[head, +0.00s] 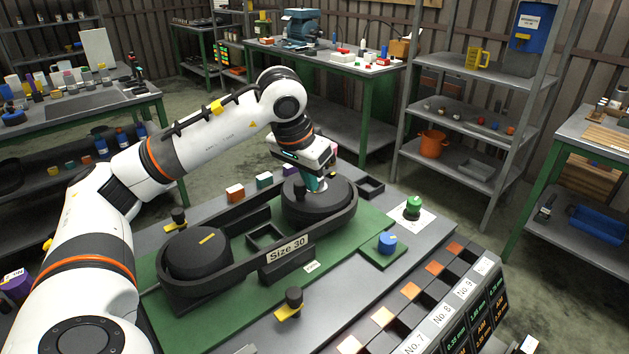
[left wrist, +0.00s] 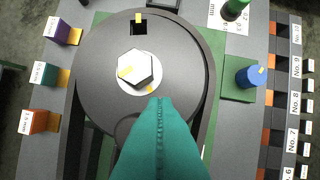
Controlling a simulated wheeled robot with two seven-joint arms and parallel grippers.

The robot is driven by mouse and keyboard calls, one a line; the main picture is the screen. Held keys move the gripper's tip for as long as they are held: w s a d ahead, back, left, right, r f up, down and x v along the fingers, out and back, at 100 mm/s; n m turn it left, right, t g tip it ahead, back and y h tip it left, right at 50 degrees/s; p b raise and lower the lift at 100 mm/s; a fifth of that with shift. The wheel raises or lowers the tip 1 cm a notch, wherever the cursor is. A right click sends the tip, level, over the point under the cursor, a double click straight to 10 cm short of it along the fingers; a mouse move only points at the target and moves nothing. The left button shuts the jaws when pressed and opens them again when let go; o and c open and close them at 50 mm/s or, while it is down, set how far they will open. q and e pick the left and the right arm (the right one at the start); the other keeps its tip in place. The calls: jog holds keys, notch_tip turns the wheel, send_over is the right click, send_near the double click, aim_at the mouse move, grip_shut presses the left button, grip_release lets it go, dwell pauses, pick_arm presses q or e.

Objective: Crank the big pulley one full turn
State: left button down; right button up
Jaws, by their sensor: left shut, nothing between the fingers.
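The big pulley (head: 333,203) is a dark, wide disc on the green baseplate, under my left gripper (head: 314,186). The left wrist view shows its top face (left wrist: 105,75), with a white hex piece (left wrist: 139,72) at the centre bearing yellow marks. A dark square recess (left wrist: 139,28) with a yellow mark lies near its rim. My left gripper's teal fingers (left wrist: 160,102) are shut and empty over the disc, with tips beside the hex piece; I cannot tell whether they touch. A smaller dark pulley (head: 198,254) with a yellow stripe stands at left. A dark belt marked Size 30 (head: 287,249) loops around both. My right gripper is out of view.
A blue knob (head: 387,242) and a green knob (head: 413,206) stand to the right. Dark knobs on yellow bases (head: 290,304) flank the baseplate. Small coloured blocks (head: 235,192) line the far side. A row of numbered bins (head: 425,318) runs along the front right.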

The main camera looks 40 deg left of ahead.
pick_arm(q)
jog(key=shift+s+a+m+h, duration=0.1)
jog(key=shift+a+m+h, duration=0.2)
jog(key=shift+m, duration=0.45)
jog(key=shift+s+a+m+h, duration=0.1)
jog(key=shift+a+m+h, duration=0.15)
jog(key=shift+m, duration=0.5)
jog(key=shift+a, duration=0.1)
